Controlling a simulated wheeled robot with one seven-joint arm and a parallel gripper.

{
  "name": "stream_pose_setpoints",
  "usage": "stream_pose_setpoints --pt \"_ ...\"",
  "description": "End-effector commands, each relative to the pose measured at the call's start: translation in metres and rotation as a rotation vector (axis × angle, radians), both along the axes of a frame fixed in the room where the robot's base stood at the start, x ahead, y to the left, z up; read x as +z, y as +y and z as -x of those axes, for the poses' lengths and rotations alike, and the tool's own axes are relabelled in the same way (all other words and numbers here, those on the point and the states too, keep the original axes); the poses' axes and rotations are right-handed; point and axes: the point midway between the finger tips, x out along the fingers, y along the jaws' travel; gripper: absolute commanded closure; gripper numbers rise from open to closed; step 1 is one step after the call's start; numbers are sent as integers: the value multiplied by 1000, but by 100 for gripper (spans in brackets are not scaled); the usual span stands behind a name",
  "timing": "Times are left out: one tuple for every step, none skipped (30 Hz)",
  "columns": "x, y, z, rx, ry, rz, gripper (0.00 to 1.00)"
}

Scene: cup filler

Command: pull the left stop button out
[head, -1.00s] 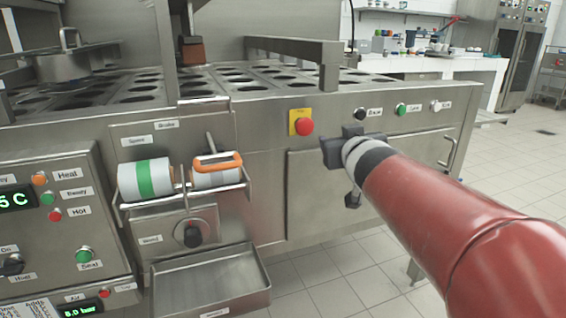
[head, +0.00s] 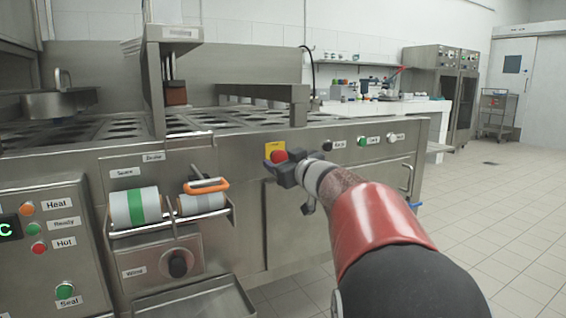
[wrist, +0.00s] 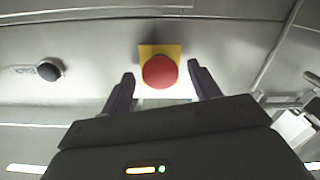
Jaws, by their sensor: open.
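The red stop button (head: 279,156) sits on a yellow plate (head: 270,148) on the steel machine's front panel in the head view. In the wrist view the red button (wrist: 160,71) is centred, ahead of and between my two fingertips. My gripper (wrist: 160,82) is open, with one dark finger to each side of the button. In the head view my gripper (head: 281,172) overlaps the button's lower edge. I cannot tell whether the fingers touch it. Nothing is held.
Black (head: 328,145), green (head: 361,141) and white (head: 392,138) buttons line the panel to the right. Film rolls (head: 135,207) with an orange clip (head: 206,186) stick out at the left. A door handle (head: 409,178) is at the right. Tiled floor (head: 500,215) is clear.

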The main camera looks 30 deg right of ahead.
Motion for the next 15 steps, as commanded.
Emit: stream_pose_setpoints --pt "0 0 -2 0 0 0 38" --pt "0 0 -3 0 0 0 38" --pt "0 0 -3 0 0 0 38" --pt "0 0 -3 0 0 0 38" --pt "0 0 -3 0 0 0 38" --pt "0 0 -3 0 0 0 38" --pt "0 0 -3 0 0 0 38" --pt "0 0 -3 0 0 0 38" --pt "0 0 -3 0 0 0 41" --pt "0 0 -3 0 0 0 45" --pt "0 0 -3 0 0 0 49" --pt "0 0 -3 0 0 0 54" --pt "0 0 -3 0 0 0 58" --pt "0 0 -3 0 0 0 62" --pt "0 0 -3 0 0 0 67"
